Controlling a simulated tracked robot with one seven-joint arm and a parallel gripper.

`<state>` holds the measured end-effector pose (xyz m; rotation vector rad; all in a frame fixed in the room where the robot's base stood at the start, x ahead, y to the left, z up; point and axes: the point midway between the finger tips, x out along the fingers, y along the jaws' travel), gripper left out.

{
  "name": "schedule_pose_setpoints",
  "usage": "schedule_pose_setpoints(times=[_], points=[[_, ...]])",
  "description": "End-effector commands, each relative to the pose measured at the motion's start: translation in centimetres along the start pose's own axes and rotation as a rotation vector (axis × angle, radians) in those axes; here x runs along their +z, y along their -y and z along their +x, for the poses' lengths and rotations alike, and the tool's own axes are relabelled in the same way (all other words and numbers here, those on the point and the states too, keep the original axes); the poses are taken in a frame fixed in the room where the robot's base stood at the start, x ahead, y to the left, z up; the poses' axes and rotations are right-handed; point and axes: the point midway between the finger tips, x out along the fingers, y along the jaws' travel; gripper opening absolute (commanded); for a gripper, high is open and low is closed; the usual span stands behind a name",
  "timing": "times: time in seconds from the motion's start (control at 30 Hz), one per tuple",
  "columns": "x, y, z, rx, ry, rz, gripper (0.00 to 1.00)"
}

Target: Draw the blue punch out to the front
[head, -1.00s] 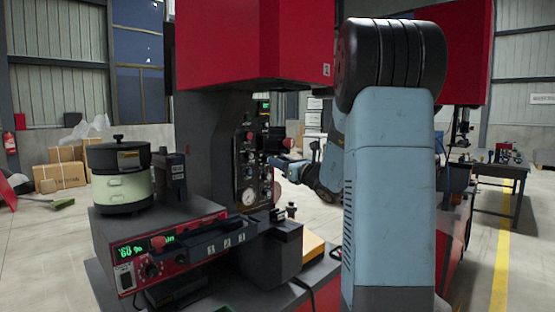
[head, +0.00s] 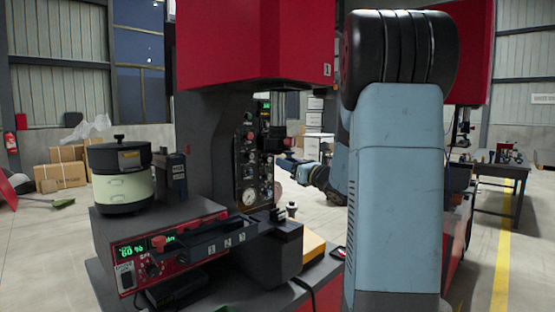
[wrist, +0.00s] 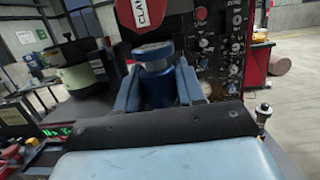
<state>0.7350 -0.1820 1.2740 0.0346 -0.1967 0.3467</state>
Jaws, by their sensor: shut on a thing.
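In the head view my gripper (head: 285,163) reaches left into the opening under the red press head (head: 255,45). The punch is not clear there.
A panel with gauges and knobs (head: 251,170) stands close beside my gripper. A red control box (head: 150,255) with a feeder bowl (head: 120,190) and a dark rail (head: 215,238) stand at the front left.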

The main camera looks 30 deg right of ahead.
Motion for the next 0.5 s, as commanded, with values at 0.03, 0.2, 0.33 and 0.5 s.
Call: schedule_pose_setpoints(times=[0.03,0.2,0.33,0.5], points=[[0.1,0.0,-0.2,0.0,0.001,-0.001,0.0],[0.2,0.0,-0.7,-0.001,0.001,0.0,0.0],[0.3,0.0,-1.1,-0.002,0.001,0.0,0.0],[0.4,0.0,-1.6,-0.001,0.002,0.0,0.0]])
